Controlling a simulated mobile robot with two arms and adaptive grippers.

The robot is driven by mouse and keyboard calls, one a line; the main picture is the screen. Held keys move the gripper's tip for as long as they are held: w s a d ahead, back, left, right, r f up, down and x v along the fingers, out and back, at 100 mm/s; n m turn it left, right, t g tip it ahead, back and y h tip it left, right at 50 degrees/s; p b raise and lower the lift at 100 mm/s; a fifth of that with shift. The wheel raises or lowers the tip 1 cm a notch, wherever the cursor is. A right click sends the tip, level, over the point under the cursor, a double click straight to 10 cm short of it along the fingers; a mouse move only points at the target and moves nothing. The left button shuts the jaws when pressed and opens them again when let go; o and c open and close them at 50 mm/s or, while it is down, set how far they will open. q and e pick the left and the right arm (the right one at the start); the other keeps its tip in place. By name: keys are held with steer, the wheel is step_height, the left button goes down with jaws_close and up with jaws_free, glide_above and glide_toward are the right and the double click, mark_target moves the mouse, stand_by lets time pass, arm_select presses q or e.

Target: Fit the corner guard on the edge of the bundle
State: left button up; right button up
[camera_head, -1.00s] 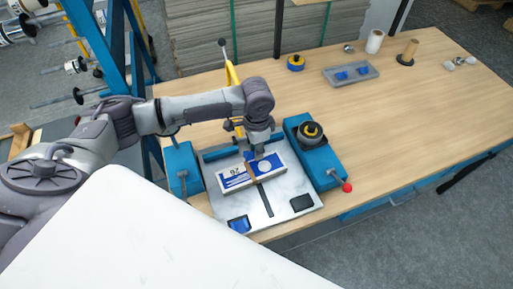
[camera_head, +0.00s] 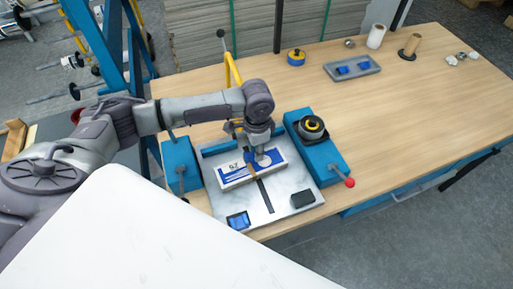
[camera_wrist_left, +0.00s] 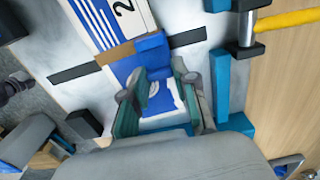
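The bundle (camera_head: 235,178), a white and blue flat pack with a brown strap across it, lies on the machine's metal plate (camera_head: 285,215). My left gripper (camera_head: 254,162) is over the bundle near the strap, pointing down. In the left wrist view, the blue corner guard (camera_wrist_left: 152,48) lies between the tips of the left gripper (camera_wrist_left: 156,72), against the bundle beside the brown strap (camera_wrist_left: 115,53). The tips appear to touch its sides. Whether it sits flush on the edge cannot be made out. My right gripper is not in view.
Blue machine blocks flank the plate; the right one carries a black and yellow knob (camera_head: 311,127) and a red-tipped lever (camera_head: 349,182). A yellow lever (camera_head: 233,70) rises behind. The table's right side is mostly clear.

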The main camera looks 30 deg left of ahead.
arm_select(q)
steer(key=o, duration=0.5)
steer(key=shift+c, duration=0.2)
step_height(320, 180, up, 12)
